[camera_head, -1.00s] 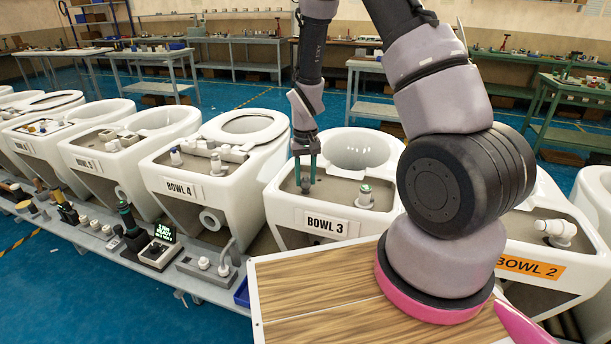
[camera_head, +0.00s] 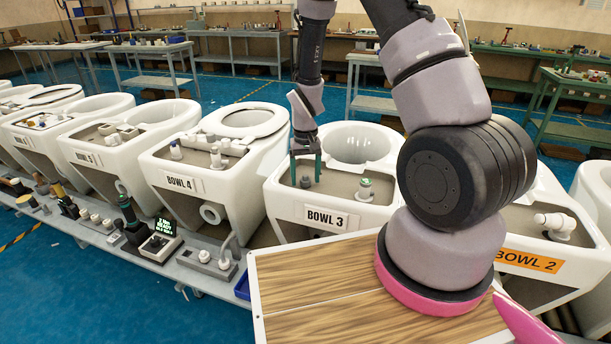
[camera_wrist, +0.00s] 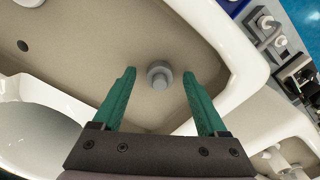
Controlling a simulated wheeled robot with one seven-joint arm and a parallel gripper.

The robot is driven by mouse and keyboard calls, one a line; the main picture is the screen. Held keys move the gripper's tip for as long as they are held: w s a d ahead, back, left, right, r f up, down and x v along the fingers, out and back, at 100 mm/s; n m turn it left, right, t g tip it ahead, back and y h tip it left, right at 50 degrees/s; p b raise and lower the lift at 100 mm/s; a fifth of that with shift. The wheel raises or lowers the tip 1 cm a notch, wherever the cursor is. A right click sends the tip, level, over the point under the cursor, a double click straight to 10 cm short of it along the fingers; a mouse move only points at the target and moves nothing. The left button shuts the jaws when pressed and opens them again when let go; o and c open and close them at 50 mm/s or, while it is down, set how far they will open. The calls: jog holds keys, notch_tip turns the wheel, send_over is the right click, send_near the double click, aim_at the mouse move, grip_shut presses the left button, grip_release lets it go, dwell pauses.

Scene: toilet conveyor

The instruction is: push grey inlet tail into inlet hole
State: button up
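The grey inlet tail (camera_head: 306,182) stands upright on the deck of bowl 3 (camera_head: 338,187), near its left side. It also shows in the wrist view (camera_wrist: 159,76) as a round grey piece with a wider collar. The inlet hole cannot be seen; the tail covers the spot where it stands, and how deep it sits is unclear. My gripper (camera_head: 306,178) is open above the deck. In the wrist view its green fingers (camera_wrist: 158,76) are spread on both sides of the tail, with a clear gap at each side.
A white fitting with a green top (camera_head: 365,189) stands on the same deck to the right. A small dark hole (camera_wrist: 22,46) shows in the deck in the wrist view. Bowl 4 (camera_head: 222,187) is to the left. A parts bench (camera_head: 213,274) runs in front.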

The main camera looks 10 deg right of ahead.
aim_at(305, 175)
notch_tip(305, 175, up, 11)
dwell(0.7)
jog(key=shift+f, duration=0.1)
jog(key=shift+f+m, duration=0.15)
jog(key=shift+m, duration=0.15)
jog(key=c, duration=1)
jog(key=shift+f+m, duration=0.2)
jog(key=shift+m, duration=0.4)
grip_shut()
jog(key=m, duration=0.1)
jog(key=f+m, duration=0.1)
jog(key=shift+m, duration=0.3)
jog(key=shift+f, duration=2.95)
